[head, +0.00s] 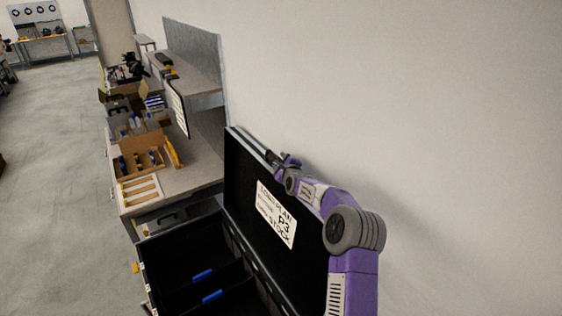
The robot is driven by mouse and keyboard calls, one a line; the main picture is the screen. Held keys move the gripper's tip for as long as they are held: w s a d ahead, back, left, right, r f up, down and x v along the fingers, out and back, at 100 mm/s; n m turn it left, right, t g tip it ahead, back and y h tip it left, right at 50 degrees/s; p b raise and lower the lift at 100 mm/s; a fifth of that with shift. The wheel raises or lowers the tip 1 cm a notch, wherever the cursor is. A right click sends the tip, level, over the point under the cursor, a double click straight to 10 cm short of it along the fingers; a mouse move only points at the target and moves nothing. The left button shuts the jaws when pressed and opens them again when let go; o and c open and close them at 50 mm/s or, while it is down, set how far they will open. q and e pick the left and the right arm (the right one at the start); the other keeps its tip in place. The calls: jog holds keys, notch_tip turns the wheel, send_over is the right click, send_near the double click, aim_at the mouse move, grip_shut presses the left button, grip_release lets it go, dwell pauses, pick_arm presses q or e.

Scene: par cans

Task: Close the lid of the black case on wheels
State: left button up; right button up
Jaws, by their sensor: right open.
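The black case (151,270) stands open at the bottom of the head view, its inside divided and holding blue pieces. Its wheels are not visible. Its lid (240,180) stands raised on the case's right side, near the wall, with a white handwritten label (276,214) on its inner face. My right arm reaches up along the lid's right side. My right gripper (255,145) is at the lid's top edge, on the side facing the wall; it is open, and I cannot tell whether it touches the lid. My left gripper is out of view.
A grey workbench (205,150) stands just beyond the case, with cardboard boxes (140,157), a wooden tray (140,191) and a hanging clipboard (178,108). The pale wall (430,100) is close behind the lid. The floor (60,150) at left is clear.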

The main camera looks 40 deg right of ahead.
jog(key=shift+w, duration=0.1)
jog(key=shift+c, duration=0.3)
grip_shut()
